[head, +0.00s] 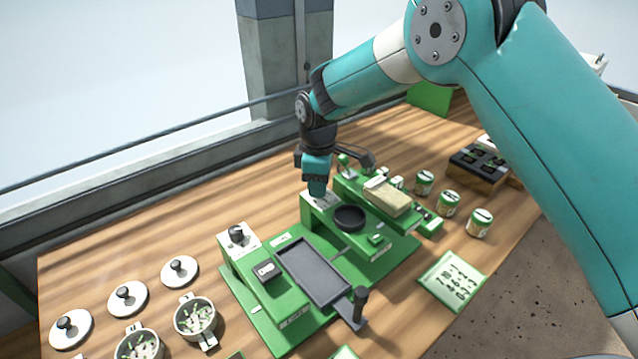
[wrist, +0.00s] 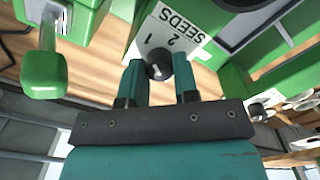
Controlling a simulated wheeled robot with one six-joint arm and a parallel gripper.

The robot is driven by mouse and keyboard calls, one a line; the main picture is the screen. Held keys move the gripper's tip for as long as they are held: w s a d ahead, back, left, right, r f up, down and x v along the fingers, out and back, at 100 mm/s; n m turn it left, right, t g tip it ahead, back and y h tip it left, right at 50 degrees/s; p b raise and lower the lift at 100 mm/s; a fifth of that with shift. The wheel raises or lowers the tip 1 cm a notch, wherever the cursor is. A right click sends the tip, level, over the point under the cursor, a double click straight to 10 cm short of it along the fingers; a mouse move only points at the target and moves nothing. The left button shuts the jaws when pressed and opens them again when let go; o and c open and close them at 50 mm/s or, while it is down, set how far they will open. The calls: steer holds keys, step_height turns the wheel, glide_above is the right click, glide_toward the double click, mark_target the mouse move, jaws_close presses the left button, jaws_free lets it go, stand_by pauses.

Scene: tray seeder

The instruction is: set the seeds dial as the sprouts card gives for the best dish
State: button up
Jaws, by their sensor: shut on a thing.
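My gripper (wrist: 159,80) points down at the seeder and is shut on the dark seeds dial (wrist: 158,65), one finger on each side. The dial's white plate (wrist: 190,28) reads SEEDS with 1 and 2, upside down in the wrist view. The dial's pointer cannot be made out. In the head view my gripper (head: 317,190) hides the dial. Two pots with green sprouts, one (head: 195,318) and another (head: 138,346), stand at the lower left. A green-edged card (head: 453,278) lies at right; its marks are too small to read, and I cannot tell whether it is the sprouts card.
The green seeder (head: 292,310) holds a grey tray (head: 312,271), a black bowl (head: 349,217) and a second dial (head: 237,233). White lids (head: 128,298) lie at left. Several labelled jars (head: 447,203) and a dark box (head: 478,160) stand at right. Bare table lies behind the seeder.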

steer(key=shift+w+r+n, duration=0.15)
steer(key=shift+n, duration=0.35)
steer(key=o, duration=0.9)
steer(key=shift+o, duration=0.2)
step_height(320, 180, up, 17)
steer(key=b, duration=0.2)
steer(key=shift+r, duration=0.15)
